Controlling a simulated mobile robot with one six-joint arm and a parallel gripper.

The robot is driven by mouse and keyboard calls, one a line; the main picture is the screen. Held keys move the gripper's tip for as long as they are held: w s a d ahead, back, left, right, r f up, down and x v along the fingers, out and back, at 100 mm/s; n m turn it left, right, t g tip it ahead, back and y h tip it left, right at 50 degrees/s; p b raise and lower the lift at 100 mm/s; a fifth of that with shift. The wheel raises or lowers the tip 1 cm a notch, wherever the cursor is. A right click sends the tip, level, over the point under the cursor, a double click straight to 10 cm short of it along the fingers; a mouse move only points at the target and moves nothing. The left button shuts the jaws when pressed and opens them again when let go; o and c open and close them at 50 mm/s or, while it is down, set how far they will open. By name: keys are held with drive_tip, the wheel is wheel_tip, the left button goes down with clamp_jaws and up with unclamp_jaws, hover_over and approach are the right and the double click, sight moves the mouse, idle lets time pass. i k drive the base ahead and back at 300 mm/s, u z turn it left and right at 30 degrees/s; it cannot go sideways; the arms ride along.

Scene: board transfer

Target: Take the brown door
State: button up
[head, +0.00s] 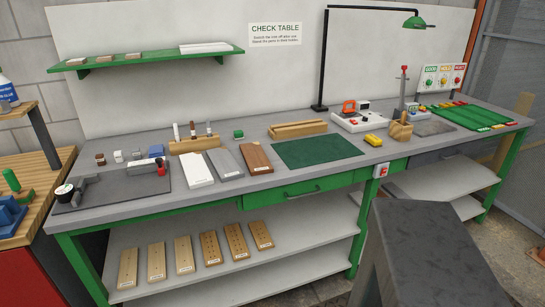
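The brown door (256,158) is a flat reddish-brown panel with a small pale label near its front end. It lies on the grey workbench top, left of the dark green mat (316,150), with a narrow gap between them. A grey panel (226,162) lies just to its left, and a white panel (195,170) lies left of that. All three are similar in size and lean slightly at the back, as far as I can tell. My gripper is not in view, and nothing covers the brown door.
A wooden holder (194,144) with upright tools stands behind the white and grey panels. Several tan boards (210,247) lie on the lower shelf. A green lamp arches over the bench's right half.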

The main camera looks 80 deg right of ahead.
sight(257, 162)
drive_tip(key=z, duration=0.95)
drive_tip(key=i, duration=0.55)
drive_tip(key=u, duration=0.1)
drive_tip(key=k, duration=0.6)
drive_tip(key=z, duration=0.2)
